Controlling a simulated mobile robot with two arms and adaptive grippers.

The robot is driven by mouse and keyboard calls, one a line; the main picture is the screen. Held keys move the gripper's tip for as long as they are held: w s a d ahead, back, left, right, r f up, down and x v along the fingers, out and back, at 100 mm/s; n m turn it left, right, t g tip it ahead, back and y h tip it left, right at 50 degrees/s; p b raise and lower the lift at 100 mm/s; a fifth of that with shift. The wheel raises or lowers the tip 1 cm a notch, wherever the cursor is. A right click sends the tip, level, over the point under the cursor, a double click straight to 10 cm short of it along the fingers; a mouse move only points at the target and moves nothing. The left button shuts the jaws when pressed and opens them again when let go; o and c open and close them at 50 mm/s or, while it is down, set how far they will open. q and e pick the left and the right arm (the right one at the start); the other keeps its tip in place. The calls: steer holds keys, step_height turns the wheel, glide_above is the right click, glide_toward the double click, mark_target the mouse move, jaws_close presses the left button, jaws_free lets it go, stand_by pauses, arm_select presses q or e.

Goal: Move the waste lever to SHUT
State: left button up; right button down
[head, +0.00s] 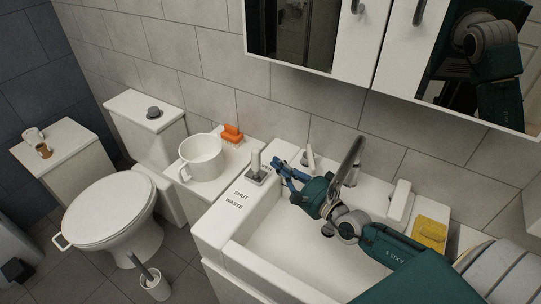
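The waste lever (256,160) is a short pale handle. It stands about upright on a small grey base at the back left corner of the white basin (212,232). The printed words SHUT and WASTE (237,200) are on the rim in front of it. My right gripper (276,168) reaches over the basin from the right, with its blue fingers just right of the lever. I cannot tell whether they touch the lever or how far apart they are. My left gripper is not in view.
A curved tap (349,160) rises close behind my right wrist. A white mug (202,157) and an orange object (232,133) stand left of the lever. A yellow sponge (431,233) and a white upright block (400,201) are at the right. A mirrored cabinet (380,45) hangs above.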

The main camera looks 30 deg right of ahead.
mark_target(259, 160)
steer(key=shift+w+a, duration=0.25)
steer(key=shift+w, duration=0.8)
steer(key=shift+w+a, duration=0.2)
steer(key=shift+w, duration=0.8)
steer(key=shift+s+a+n, duration=0.25)
steer(key=shift+a+n, duration=0.15)
steer(key=shift+n, duration=0.3)
steer(key=shift+s+a+r+n+t+y+b, duration=0.15)
steer(key=shift+s+a+n+t+b, duration=0.2)
steer(key=shift+n+b, duration=0.3)
steer(key=shift+s+a+r+n+t+y+b, duration=0.15)
steer(key=shift+a+n+t+b, duration=0.3)
steer(key=shift+n, duration=0.3)
steer(key=shift+s+a, duration=0.2)
steer(key=shift+a, duration=0.25)
steer(key=shift+s, duration=0.1)
steer(key=v, duration=1.2)
